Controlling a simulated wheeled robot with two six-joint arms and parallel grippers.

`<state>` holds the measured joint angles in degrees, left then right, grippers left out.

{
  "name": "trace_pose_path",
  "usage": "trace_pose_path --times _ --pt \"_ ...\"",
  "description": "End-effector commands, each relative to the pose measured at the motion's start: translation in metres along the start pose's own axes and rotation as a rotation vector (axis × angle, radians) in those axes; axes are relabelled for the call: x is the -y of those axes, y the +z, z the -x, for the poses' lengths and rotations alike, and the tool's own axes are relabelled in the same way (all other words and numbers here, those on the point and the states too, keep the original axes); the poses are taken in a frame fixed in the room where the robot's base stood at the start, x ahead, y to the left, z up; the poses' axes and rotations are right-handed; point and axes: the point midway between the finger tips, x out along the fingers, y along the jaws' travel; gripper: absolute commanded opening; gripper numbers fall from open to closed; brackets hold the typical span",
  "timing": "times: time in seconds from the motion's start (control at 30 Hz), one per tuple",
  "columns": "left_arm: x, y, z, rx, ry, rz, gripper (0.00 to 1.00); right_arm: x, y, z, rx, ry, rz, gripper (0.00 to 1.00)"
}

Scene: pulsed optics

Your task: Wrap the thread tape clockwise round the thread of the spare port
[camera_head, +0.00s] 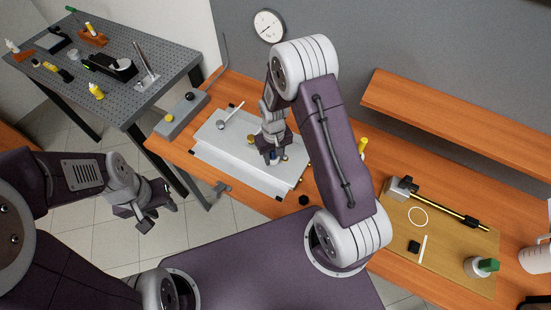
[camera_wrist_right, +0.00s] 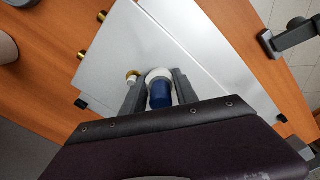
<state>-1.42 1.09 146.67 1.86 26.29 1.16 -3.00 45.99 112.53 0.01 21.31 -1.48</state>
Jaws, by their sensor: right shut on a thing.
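My right gripper (camera_head: 272,158) is low over the pale metal box (camera_head: 235,157) on the bench. In the right wrist view its fingers (camera_wrist_right: 158,92) are shut on a blue and white round piece (camera_wrist_right: 160,93), seemingly the thread tape. A small brass fitting (camera_wrist_right: 132,76) stands on the box's top beside the left finger, perhaps the spare port; its thread is too small to make out. Whether the tape touches any port thread is hidden. My left gripper (camera_head: 150,210) is apart from the bench, over the floor, with its fingers spread and empty.
Two brass fittings (camera_wrist_right: 82,55) project from the box's edge. A grey block (camera_head: 182,115) stands to the left. A mat (camera_head: 465,240) with a black-and-gold rod (camera_head: 445,210) lies on the right.

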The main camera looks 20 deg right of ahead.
Motion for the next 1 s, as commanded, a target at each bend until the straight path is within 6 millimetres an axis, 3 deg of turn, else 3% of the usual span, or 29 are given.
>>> trace_pose_path --times 0.33,0.63,1.0 --pt "0.000 0.000 -0.001 0.000 0.000 0.000 0.36 0.000 0.000 -0.002 0.000 0.000 0.000 0.00" --pt "0.000 0.000 0.000 0.000 0.000 0.000 0.36 -0.013 -0.020 -0.001 0.000 0.000 -0.001 0.00" --pt "0.000 0.000 -0.001 0.000 0.000 0.000 0.36 -0.013 -0.020 -0.003 0.001 0.000 0.000 0.00"
